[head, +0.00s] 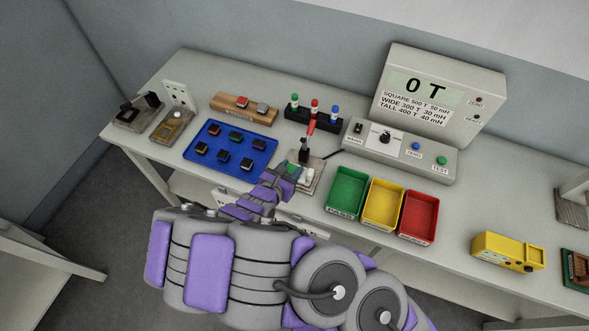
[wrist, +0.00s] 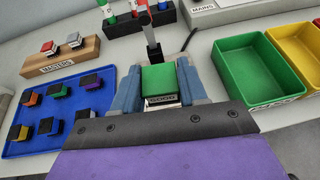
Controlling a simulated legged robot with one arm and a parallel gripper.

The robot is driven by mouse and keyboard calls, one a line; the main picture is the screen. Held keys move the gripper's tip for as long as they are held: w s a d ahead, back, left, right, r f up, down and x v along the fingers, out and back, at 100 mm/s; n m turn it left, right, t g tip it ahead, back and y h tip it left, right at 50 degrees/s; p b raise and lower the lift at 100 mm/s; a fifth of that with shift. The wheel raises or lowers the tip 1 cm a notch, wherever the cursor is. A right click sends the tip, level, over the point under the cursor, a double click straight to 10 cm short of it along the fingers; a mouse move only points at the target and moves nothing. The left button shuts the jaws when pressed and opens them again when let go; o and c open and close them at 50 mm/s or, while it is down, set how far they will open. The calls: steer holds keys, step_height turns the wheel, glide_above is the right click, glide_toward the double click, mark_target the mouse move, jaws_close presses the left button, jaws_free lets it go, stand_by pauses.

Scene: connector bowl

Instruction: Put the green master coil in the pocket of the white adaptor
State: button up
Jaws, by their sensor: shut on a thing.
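The green master coil (wrist: 159,79) is between the two fingers of my gripper (wrist: 160,88), which is shut on it. A label reading GOOD shows on its near side. In the head view, the green coil (head: 291,168) and my gripper (head: 285,175) are over the left part of the test fixture, beside white parts (head: 307,175) that look like the adaptor. The pocket is hidden behind my gripper and the coil. I cannot tell whether the coil touches the adaptor.
A red-handled clamp (head: 309,129) stands just behind the coil. The wooden masters rack (wrist: 62,58) holds a red and a grey coil. A blue tray (wrist: 60,106) with several coils lies left. Green (head: 346,190), yellow (head: 382,203) and red (head: 418,215) bins stand right.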

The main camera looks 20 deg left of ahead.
steer(key=s+a+f+y+p, duration=0.15)
steer(key=s+f, duration=0.25)
steer(key=s, duration=0.5)
steer(key=shift+n+h, duration=0.25)
steer(key=shift+n, duration=0.15)
steer(key=b+x, duration=0.3)
steer(key=r+b+x, duration=0.1)
steer(key=b+x, duration=0.2)
steer(key=r+b+x, duration=0.1)
steer(key=b+x, duration=0.2)
steer(key=shift+w+d+f, duration=0.1)
steer(key=shift+w+d, duration=0.2)
steer(key=shift+w, duration=0.2)
steer(key=w+b, duration=0.1)
steer(key=w, duration=0.1)
steer(key=w+b, duration=0.1)
steer(key=w, duration=0.3)
steer(key=shift+a+f+b, duration=0.2)
steer(key=shift+a+b, duration=0.1)
steer(key=shift+b, duration=0.1)
steer(key=shift+d+f+b, duration=0.25)
steer(key=shift+f+b, duration=0.1)
steer(key=shift+f, duration=0.05)
steer(key=f+b, duration=0.1)
steer(key=f, duration=0.1)
steer(key=shift+d+f+b, duration=0.2)
steer(key=shift+f+b, duration=0.15)
steer(key=shift+a+r, duration=0.1)
steer(key=shift+a, duration=0.05)
